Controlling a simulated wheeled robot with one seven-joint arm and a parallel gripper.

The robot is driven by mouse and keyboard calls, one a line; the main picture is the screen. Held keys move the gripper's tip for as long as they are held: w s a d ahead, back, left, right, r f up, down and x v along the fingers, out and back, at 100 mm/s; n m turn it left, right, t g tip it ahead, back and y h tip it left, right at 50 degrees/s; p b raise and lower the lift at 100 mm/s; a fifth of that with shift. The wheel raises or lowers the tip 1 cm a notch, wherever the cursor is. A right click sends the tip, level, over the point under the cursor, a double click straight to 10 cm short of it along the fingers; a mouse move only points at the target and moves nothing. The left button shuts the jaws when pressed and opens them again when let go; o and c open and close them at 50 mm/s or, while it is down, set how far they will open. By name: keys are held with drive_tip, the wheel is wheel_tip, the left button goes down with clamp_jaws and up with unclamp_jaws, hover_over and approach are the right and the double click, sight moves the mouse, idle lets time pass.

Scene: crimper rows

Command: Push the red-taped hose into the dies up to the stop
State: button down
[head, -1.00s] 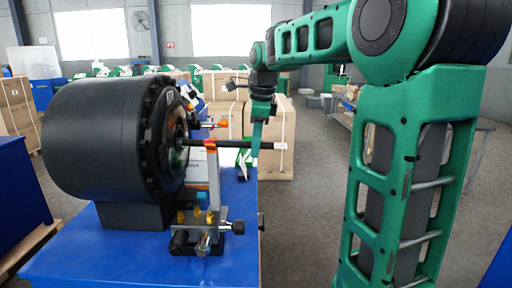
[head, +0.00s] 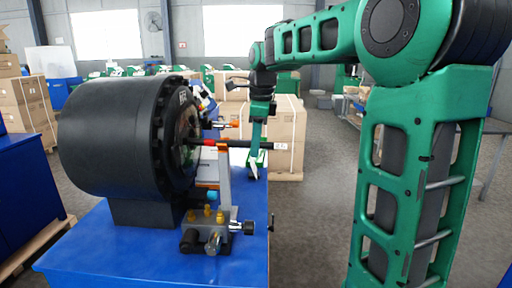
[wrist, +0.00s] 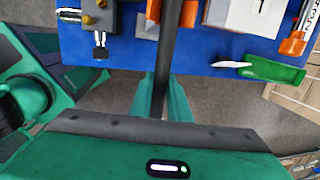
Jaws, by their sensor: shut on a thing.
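My gripper (head: 257,143) is shut on the hose, right of the support. In the wrist view the hose (wrist: 168,50) runs up from between my green fingers (wrist: 161,98). The stop inside the dies is hidden.
The blue table (head: 110,255) carries the crimper and a fitting stand with brass knobs (head: 208,216). Cartons (head: 285,125) stand behind. The floor to the right is open.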

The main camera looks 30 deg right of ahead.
drive_tip(key=shift+w+a+r, duration=0.1)
drive_tip(key=shift+w+a, duration=0.7)
drive_tip(key=shift+a, duration=0.3)
drive_tip(key=shift+r, duration=0.3)
drive_tip(key=shift+r, duration=0.3)
drive_tip(key=shift+c, duration=1.9)
unclamp_jaws()
drive_tip(key=shift+s, duration=0.1)
drive_tip(key=shift+r, duration=0.1)
